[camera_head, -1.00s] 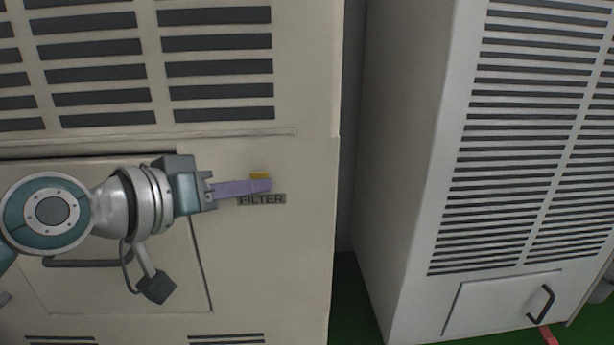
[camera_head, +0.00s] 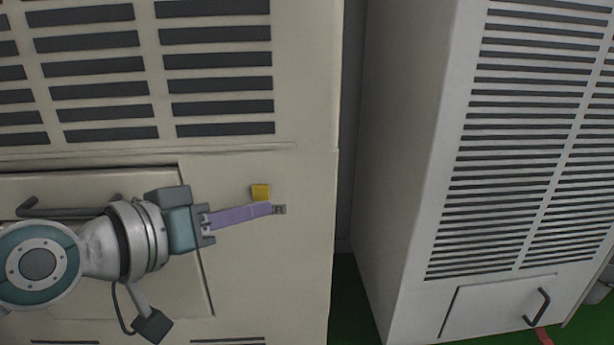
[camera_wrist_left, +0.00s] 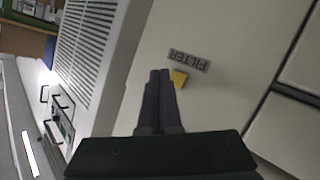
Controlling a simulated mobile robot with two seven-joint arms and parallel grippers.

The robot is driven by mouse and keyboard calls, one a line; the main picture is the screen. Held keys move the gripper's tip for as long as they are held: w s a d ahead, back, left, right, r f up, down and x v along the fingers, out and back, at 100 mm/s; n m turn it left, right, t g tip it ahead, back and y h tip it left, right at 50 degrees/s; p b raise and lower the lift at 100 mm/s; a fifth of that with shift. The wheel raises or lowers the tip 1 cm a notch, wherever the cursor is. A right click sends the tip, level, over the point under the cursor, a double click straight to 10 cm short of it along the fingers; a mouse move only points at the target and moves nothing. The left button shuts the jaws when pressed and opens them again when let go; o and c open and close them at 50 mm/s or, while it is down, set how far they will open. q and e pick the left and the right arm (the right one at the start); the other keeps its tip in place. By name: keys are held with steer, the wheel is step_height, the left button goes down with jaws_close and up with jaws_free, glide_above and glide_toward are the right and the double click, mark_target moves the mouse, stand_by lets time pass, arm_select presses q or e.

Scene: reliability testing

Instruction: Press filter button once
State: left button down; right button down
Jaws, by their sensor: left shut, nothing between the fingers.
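The yellow filter button (camera_head: 261,192) is on the front of the beige cabinet. In the head view my left gripper (camera_head: 270,209) is just below it and covers most of the FILTER label (camera_head: 280,210). The gripper's purple fingers are shut with nothing between them. In the left wrist view the button (camera_wrist_left: 179,78) shows beside the fingertips (camera_wrist_left: 160,72), partly hidden behind them, and the label (camera_wrist_left: 189,60) is readable upside down. I cannot tell whether the fingertips touch the cabinet. My right gripper is not in view.
The beige cabinet (camera_head: 305,240) has vent slots above and a panel door with a dark handle (camera_head: 60,209) behind my left arm. A second vented cabinet (camera_head: 410,180) stands to the right, across a narrow gap. Green floor (camera_head: 352,300) shows below.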

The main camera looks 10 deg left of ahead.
arm_select(q)
steer(key=s+p, duration=0.1)
steer(key=s+d, duration=0.1)
steer(key=s, duration=0.1)
steer(key=shift+s+p, duration=0.25)
steer(key=shift+p, duration=0.15)
steer(key=s+d+r+m+g+p, duration=0.2)
steer(key=s+r+p, duration=0.3)
steer(key=r+p, duration=0.5)
steer(key=s+d+r+m+g+p, duration=0.1)
steer(key=s+d+r+g+p, duration=0.15)
steer(key=s+r+p, duration=0.5)
steer(key=s+a+r+g+y+p, duration=0.2)
steer(key=s+a+r+p, duration=0.15)
steer(key=r+p, duration=0.6)
steer(key=s+a+r+n+g+y+p, duration=0.1)
steer(key=s+a+r+y+p, duration=0.2)
steer(key=r+p, duration=0.6)
steer(key=s+a+r+g+y+p, duration=0.1)
steer(key=s+a+r+g+p, duration=0.15)
steer(key=s+r+p, duration=0.6)
steer(key=w+r+p, duration=0.2)
steer(key=r+p, duration=1.4)
steer(key=p, duration=0.1)
steer(key=w+r+p, duration=0.1)
steer(key=r+p, duration=1.5)
steer(key=p, duration=0.2)
steer(key=shift+w+a+t+p, duration=0.2)
steer(key=shift+w+t+p, duration=0.1)
steer(key=shift+w+p, duration=0.05)
